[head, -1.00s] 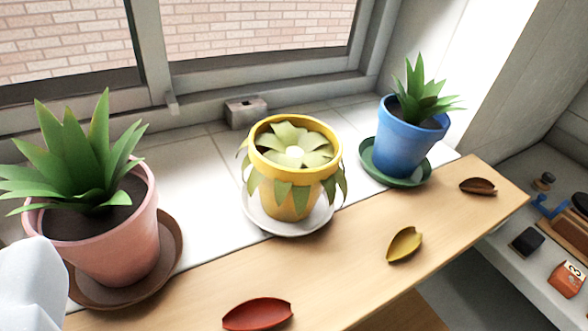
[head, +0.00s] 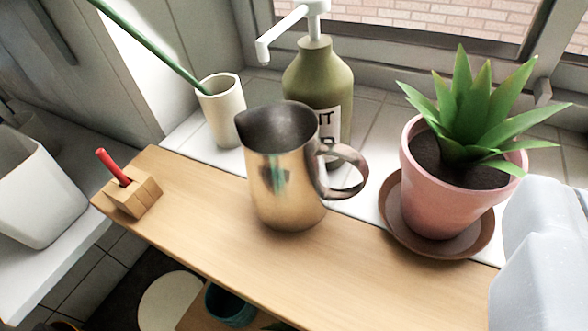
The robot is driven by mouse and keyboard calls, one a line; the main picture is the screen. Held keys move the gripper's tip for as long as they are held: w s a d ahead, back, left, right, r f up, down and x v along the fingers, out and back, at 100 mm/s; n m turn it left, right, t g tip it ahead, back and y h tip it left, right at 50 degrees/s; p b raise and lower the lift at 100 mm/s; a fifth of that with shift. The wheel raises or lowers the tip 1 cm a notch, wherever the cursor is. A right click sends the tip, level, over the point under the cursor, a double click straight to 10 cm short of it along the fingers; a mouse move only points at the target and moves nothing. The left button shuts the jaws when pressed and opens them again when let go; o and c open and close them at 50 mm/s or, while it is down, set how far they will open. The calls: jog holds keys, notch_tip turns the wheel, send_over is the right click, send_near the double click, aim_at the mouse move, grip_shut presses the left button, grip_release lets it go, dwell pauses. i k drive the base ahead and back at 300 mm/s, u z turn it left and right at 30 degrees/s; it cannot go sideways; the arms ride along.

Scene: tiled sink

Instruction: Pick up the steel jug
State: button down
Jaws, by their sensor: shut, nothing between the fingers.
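The steel jug (head: 283,185) stands upright on the wooden shelf in the middle of the head view. It has a brownish, shiny body, a dark open mouth, and a spout toward the upper left. Its loop handle (head: 347,176) points right, toward the pink pot. Nothing is holding the jug. My gripper is not in view, so I cannot see its place relative to the jug.
A green pump bottle (head: 318,78) stands behind the jug, and a cream cup (head: 222,110) behind left. A wooden block with a red stick (head: 132,190) is left. A potted plant (head: 440,195) is right. A pale, bulky object (head: 540,255) fills the lower right. The shelf front is clear.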

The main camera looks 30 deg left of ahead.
aim_at(290, 192)
jog(key=k, duration=1.45)
jog(key=u, duration=0.5)
jog(key=i, duration=1)
jog(key=u, duration=0.05)
